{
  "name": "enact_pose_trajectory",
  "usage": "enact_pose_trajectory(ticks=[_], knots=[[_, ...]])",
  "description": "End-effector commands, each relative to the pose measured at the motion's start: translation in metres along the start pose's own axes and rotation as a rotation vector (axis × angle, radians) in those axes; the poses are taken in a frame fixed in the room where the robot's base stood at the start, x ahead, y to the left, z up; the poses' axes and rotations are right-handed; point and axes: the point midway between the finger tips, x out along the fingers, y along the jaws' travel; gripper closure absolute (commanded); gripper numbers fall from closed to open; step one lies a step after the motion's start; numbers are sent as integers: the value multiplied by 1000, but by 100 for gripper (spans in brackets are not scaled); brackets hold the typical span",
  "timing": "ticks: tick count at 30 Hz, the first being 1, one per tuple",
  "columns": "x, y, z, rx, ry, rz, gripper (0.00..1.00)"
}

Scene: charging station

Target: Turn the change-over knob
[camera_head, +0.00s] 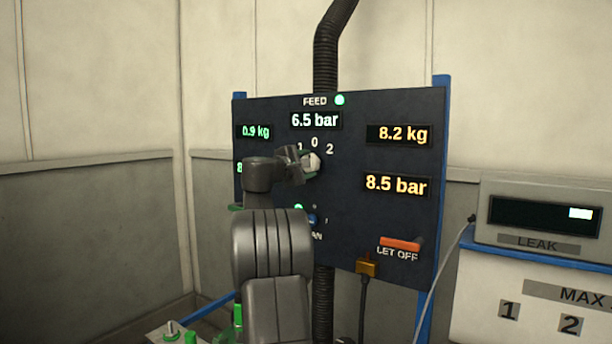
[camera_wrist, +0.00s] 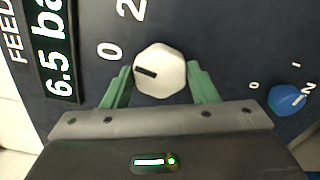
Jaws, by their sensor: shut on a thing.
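The change-over knob (camera_wrist: 160,72) is pale and faceted, with a black pointer mark. In the wrist view the mark points left, a little below the 0; I cannot tell its exact setting. The 0 (camera_wrist: 110,50) and 2 (camera_wrist: 132,9) show beside it, while the 1 is out of sight there. My gripper (camera_wrist: 161,86) has its green fingers on both sides of the knob, shut on it. In the head view the knob (camera_head: 313,164) sits under the numbers 1, 0, 2, partly covered by my gripper (camera_head: 307,164).
The dark panel (camera_head: 355,225) carries lit displays, a green FEED lamp (camera_head: 339,100) and an orange LET OFF bar (camera_head: 400,243). A small blue knob (camera_wrist: 287,98) sits below the pale one, partly behind my arm. A LEAK box (camera_head: 540,243) stands at right.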

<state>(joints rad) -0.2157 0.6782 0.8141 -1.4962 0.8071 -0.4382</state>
Motion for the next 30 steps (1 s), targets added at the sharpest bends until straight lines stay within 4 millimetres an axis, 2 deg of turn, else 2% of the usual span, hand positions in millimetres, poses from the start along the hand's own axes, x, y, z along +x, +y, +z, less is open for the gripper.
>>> enact_pose_trajectory(ticks=[1,15,21,30], knots=[[0,-5,-2,44,0,0,70],[0,-5,-2,435,-1,-2,70],[0,-4,-2,537,0,-3,70],[0,-3,-1,602,-1,-3,70]])
